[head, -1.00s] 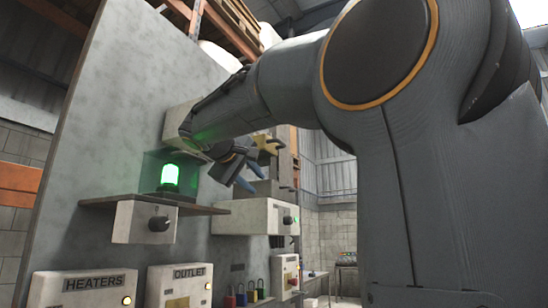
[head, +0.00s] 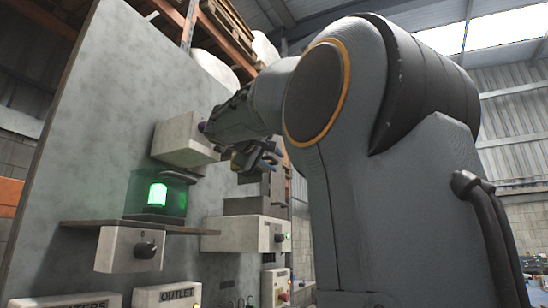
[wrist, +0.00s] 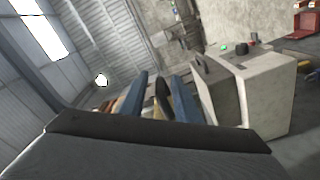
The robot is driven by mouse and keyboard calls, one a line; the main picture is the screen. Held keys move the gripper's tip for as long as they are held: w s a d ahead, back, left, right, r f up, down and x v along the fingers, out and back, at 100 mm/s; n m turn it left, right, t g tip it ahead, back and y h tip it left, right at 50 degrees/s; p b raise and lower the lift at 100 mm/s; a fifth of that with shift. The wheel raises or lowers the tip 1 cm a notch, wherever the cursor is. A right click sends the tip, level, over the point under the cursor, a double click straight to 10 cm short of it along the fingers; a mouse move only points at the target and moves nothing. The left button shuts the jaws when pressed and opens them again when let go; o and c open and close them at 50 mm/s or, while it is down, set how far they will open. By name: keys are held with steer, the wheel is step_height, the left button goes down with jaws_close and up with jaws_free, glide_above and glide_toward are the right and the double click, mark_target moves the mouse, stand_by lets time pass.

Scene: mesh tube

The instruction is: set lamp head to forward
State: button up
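A green lit lamp (head: 157,195) stands upright in a clear cover on a shelf (head: 130,226) on the grey panel. A pale box with a black knob (head: 145,250) hangs below the shelf. My gripper (head: 268,155) is up and to the right of the lamp, apart from it, in front of the panel. In the wrist view its two blue fingers (wrist: 160,98) stand apart, with a dark rounded thing between them that I cannot identify. Gaps show on both sides of it, so the gripper looks open. No part marked as a forward setting is readable.
A pale box (head: 183,140) sits on the panel above the lamp, close to my arm. Another box with a black knob (head: 280,237) is lower right. A pale box (wrist: 245,95) is right of the fingers in the wrist view. An OUTLET box (head: 168,297) is at the bottom.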

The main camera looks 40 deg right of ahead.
steer(key=shift+d, duration=0.1)
jaws_close()
